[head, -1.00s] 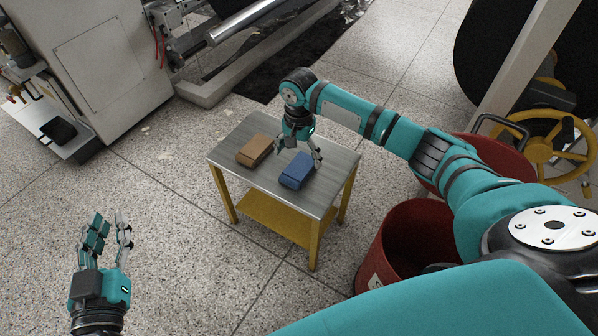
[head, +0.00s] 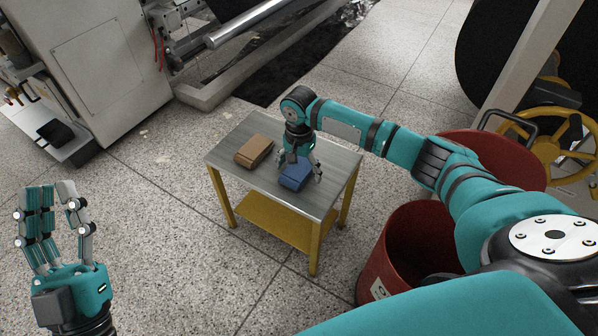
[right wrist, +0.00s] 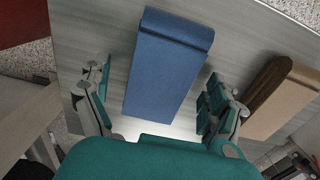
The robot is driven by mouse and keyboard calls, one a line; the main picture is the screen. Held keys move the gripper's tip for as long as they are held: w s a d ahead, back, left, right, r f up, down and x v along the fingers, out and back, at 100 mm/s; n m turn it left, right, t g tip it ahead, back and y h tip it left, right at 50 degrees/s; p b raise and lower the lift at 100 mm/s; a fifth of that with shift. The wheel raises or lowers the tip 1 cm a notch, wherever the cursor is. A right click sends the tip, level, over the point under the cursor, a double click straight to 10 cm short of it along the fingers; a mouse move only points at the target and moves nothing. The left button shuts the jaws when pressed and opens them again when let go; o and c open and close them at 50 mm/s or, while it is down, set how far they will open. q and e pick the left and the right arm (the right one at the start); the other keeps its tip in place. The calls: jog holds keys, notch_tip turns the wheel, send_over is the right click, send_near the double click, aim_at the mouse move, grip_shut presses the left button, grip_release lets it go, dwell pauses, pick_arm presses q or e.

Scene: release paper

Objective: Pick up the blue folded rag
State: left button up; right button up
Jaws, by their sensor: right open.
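The blue folded rag (head: 293,175) lies on the metal top of a small yellow-legged table (head: 238,186). It also shows in the right wrist view (right wrist: 170,68), lying between the fingers. My right gripper (head: 300,174) is open just above the rag, with fingers on either side of it; in the right wrist view (right wrist: 158,103) gaps show between the rag and the fingers on both sides. My left gripper (head: 52,205) is raised at the lower left, away from the table. Its fingers are apart and hold nothing.
A brown folded rag (head: 254,150) lies beside the blue one and shows in the right wrist view (right wrist: 286,98). Red bins (head: 375,262) stand right of the table. A large machine (head: 105,60) stands at the back left. Floor is clear left of the table.

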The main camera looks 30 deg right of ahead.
jog(key=c, duration=1.2)
jog(key=shift+r, duration=0.15)
